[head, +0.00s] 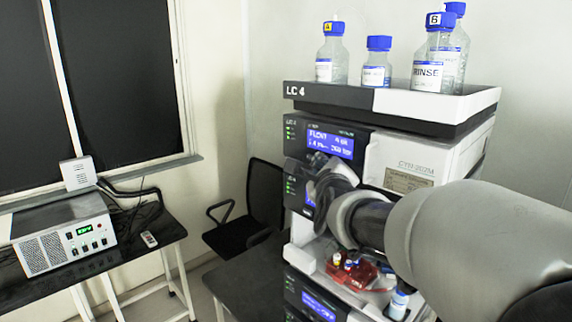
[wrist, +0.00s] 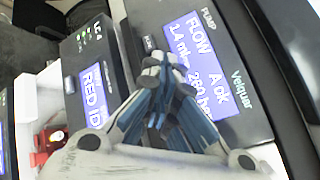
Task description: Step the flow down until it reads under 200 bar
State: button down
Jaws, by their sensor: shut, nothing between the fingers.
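The pump module (head: 300,152) is the top unit of the LC 4 stack. Its blue display (head: 331,144) shows FLOW, A OK, about 1.4 ml and a pressure that looks like 260 bar. In the wrist view the same display (wrist: 199,70) is partly covered by my fingers, so the last figure is unsure. My gripper (wrist: 163,72) is shut and empty, its fingertips in front of the pump panel at the display's edge. I cannot tell whether they touch it.
A tray (head: 300,92) on top holds several blue-capped bottles (head: 427,75). A chair (head: 250,215) and bench (head: 130,255) stand left.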

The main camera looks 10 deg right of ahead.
jog(key=shift+s+a, duration=0.45)
jog(key=shift+a, duration=0.15)
jog(key=s+a, duration=0.1)
jog(key=a, duration=0.1)
jog(key=s+a+p, duration=0.1)
jog(key=s+a, duration=0.1)
dwell(0.3)
jog(key=shift+f, duration=0.1)
dwell(0.4)
jog(key=s+a+f+n+g+y+b, duration=0.35)
jog(key=s+f+n+g+b, duration=0.35)
jog(key=s+f+n, duration=0.85)
jog(key=s+d+f+n+g+b, duration=0.2)
jog(key=s+f+n+b, duration=0.1)
jog(key=s+f+n, duration=0.3)
jog(key=s+d+f+n+g+h+b, duration=0.1)
jog(key=s+d+f+n+g+b, duration=0.2)
jog(key=s+f+n, duration=0.3)
jog(key=s+f+b, duration=0.1)
jog(key=s+f, duration=0.4)
jog(key=s, duration=0.2)
jog(key=shift+s+d+f, duration=0.15)
jog(key=shift+s+f, duration=0.05)
